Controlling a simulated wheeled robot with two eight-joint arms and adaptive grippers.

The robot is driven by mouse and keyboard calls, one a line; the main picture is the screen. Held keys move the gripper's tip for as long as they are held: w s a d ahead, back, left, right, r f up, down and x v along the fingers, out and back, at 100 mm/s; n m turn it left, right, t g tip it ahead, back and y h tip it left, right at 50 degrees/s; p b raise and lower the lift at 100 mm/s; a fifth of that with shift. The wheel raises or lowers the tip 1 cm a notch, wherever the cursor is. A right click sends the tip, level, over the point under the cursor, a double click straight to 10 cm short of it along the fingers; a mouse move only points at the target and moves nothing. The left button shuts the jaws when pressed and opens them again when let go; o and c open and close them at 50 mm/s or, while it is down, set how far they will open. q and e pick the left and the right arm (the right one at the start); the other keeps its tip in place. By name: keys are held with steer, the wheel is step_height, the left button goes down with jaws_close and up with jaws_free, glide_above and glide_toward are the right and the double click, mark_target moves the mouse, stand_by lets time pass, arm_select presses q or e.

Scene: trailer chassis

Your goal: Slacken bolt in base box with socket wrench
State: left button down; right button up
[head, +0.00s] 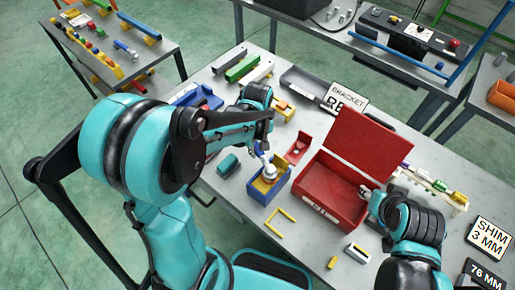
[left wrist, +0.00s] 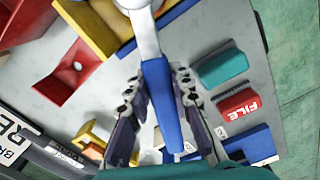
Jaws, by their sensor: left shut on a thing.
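The socket wrench has a blue handle (left wrist: 164,105) and a silver shaft (left wrist: 145,32). My left gripper (head: 262,143) is shut on the handle, with one finger on each side, as the left wrist view (left wrist: 160,90) shows. The silver lower end of the wrench (head: 269,171) is down in the small blue box with a yellow inside (head: 262,197), which I take for the base box. The bolt is hidden, so I cannot tell whether the wrench sits on it. My right gripper (head: 369,193) is at the right rim of the red box; its fingers are too small to read.
The red box (head: 325,200) with raised lid stands right of the blue box. A red bracket (head: 298,148) lies between them at the back. A teal block (head: 228,164) lies left, and a yellow angle piece (head: 280,222) in front. A red FILE block (left wrist: 239,105) lies beside my left gripper.

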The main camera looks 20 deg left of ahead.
arm_select(q)
steer(key=shift+f, duration=0.2)
stand_by(0.4)
steer(key=c, duration=1.9)
jaws_free()
jaws_close()
steer(key=shift+s+a+n, duration=0.45)
steer(key=shift+s+n, duration=0.1)
steer(key=shift+n, duration=0.35)
steer(key=shift+s, duration=0.1)
steer(key=shift+s+a+n, duration=0.35)
steer(key=shift+s+n, duration=0.15)
steer(key=shift+n, duration=0.4)
